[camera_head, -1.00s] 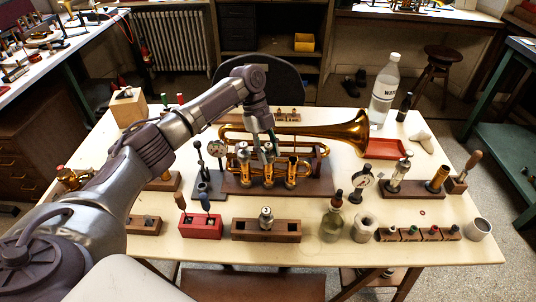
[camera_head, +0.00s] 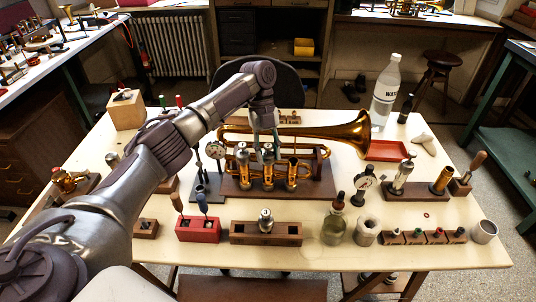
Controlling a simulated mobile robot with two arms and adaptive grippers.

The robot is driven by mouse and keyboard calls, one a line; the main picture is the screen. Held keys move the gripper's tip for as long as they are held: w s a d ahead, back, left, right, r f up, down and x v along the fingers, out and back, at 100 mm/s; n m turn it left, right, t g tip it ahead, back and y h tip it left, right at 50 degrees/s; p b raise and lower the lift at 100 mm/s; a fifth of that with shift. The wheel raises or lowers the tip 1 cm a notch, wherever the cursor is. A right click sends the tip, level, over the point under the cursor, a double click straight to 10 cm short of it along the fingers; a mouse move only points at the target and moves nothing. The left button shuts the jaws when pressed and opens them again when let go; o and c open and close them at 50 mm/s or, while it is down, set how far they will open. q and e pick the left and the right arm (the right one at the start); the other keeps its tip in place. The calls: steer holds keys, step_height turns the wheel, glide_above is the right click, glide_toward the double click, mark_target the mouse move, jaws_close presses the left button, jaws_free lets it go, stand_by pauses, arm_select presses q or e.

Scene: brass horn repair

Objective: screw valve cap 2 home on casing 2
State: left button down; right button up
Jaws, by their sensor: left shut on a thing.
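The brass horn (camera_head: 330,133) lies in a wooden stand (camera_head: 318,187) in the middle of the table, its bell to the right. Its valve casings stand upright side by side. My left gripper (camera_head: 266,150) points down from above at the middle one, casing 2 (camera_head: 267,175). It is shut at the top of this casing, where valve cap 2 is largely hidden by the fingers. I cannot tell how far the cap sits on the threads. A silvery top shows on the left casing (camera_head: 242,165). My right gripper is not in view.
A dial gauge stand (camera_head: 208,185) stands close left of the horn. In front are a red block with tools (camera_head: 198,230), a wooden block (camera_head: 255,238) and a glass jar (camera_head: 334,230). A red tray (camera_head: 388,151) and a water bottle (camera_head: 385,92) stand behind right.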

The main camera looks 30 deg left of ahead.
arm_select(q)
steer(key=m+y+b, duration=0.1)
steer(key=m, duration=0.1)
steer(key=shift+d+f+m, duration=0.1)
steer(key=shift+m, duration=0.2)
steer(key=shift+m+g, duration=0.4)
steer(key=shift+m+y, duration=0.3)
steer(key=shift+m, duration=0.5)
steer(key=shift+r+m, duration=0.25)
steer(key=shift+m, duration=0.05)
steer(key=shift+m+y+p, duration=0.4)
steer(key=shift+m+p, duration=0.05)
steer(key=shift+m, duration=0.05)
steer(key=shift+f+m+g+y, duration=0.15)
steer(key=shift+m+g+y, duration=0.15)
steer(key=shift+m, duration=0.7)
steer(key=c, duration=0.6)
jaws_free()
steer(key=shift+c, duration=0.2)
